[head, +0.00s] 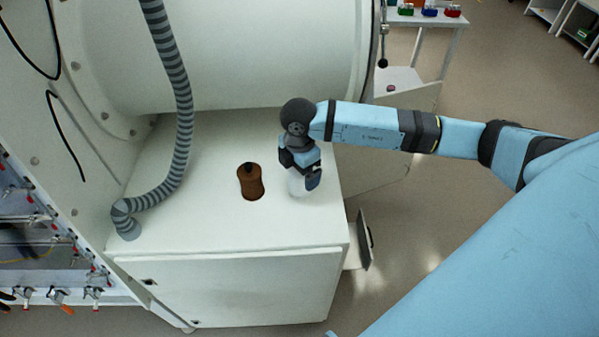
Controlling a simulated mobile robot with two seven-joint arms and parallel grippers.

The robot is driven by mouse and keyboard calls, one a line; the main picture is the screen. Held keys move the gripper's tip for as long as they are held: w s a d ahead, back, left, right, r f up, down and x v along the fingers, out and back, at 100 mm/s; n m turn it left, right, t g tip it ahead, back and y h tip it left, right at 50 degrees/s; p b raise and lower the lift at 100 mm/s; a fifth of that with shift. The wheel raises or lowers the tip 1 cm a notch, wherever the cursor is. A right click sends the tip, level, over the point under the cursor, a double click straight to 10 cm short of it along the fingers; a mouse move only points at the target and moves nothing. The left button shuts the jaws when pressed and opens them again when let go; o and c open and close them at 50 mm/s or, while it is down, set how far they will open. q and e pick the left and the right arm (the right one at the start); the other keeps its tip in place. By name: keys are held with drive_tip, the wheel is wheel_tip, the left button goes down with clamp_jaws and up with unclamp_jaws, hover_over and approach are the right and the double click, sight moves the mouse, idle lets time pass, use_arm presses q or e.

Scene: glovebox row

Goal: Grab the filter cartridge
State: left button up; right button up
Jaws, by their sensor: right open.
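My left gripper is not in view.
A grey ribbed hose (182,110) rises at the left. A large white cylindrical housing (250,60) bounds the back. The cabinet's front area is clear.

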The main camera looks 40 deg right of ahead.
drive_tip(key=shift+f, duration=0.2)
drive_tip(key=c, duration=1)
drive_tip(key=shift+r, duration=0.1)
drive_tip(key=shift+c, duration=0.2)
